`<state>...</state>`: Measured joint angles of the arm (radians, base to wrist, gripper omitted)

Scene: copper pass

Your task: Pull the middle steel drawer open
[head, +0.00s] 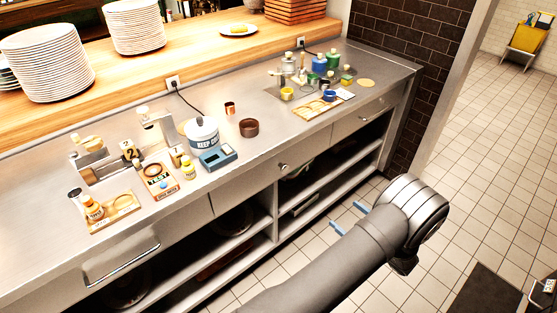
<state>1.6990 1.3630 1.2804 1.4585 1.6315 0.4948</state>
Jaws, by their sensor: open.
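The middle steel drawer (246,187) is set in the counter front just under the worktop. Its front looks flush and shut, and it has a small round knob (283,167). My gripper (349,217) is in front of the counter, to the right of and lower in the picture than the knob. Its two blue fingers are apart, with nothing visible between them. It is clear of the knob. Part of the gripper is hidden behind my grey arm, which comes in from the bottom.
A left drawer (165,252) has a bar handle (122,263); a right drawer (345,127) has a small knob. Open shelves (255,246) lie below. Jars, trays and a white pot (202,134) stand on the steel worktop (240,95).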

